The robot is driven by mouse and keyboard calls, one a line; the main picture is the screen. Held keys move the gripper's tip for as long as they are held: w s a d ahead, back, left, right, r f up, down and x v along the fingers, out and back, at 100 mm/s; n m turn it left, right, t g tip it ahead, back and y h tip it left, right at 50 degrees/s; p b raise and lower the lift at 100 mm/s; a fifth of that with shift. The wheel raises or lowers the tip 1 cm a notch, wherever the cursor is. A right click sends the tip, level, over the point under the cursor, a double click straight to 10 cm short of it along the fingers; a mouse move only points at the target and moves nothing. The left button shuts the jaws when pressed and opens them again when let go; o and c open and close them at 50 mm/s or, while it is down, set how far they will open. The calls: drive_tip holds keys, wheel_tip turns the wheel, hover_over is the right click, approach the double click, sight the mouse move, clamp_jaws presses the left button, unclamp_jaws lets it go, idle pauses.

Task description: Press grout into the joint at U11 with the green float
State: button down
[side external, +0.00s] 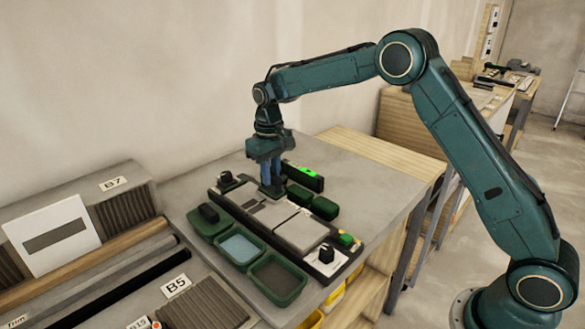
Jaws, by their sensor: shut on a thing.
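My gripper (271,178) points down over the far part of a dark board (345,268) with grey tiles (301,231). Its blue fingers are shut on a small dark tool (272,191), low over or on the board. The fingers mostly hide the tool, so I cannot tell its colour or whether it is the green float. A bright green piece (346,240) sits at the board's near right end. I cannot read a U11 mark or tell which joint it is. Contact with the tiles is unclear.
Left of the board are a green tray with a black-handled tool (208,213), a blue-filled tray (240,247) and a grey-filled tray (277,277). A green level (304,177) and dark green blocks (324,208) stand close on the right. Black knobs (326,254) rise from the board.

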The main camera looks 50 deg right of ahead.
drive_tip(key=shift+d+f, duration=0.1)
drive_tip(key=shift+d, duration=0.1)
idle(0.3)
drive_tip(key=shift+r, duration=4.1)
drive_tip(key=shift+f, duration=0.2)
drive_tip(key=shift+f, duration=3.3)
drive_tip(key=shift+f, duration=0.5)
drive_tip(key=shift+a, duration=0.15)
drive_tip(key=shift+a, duration=1)
drive_tip(key=shift+a, duration=0.1)
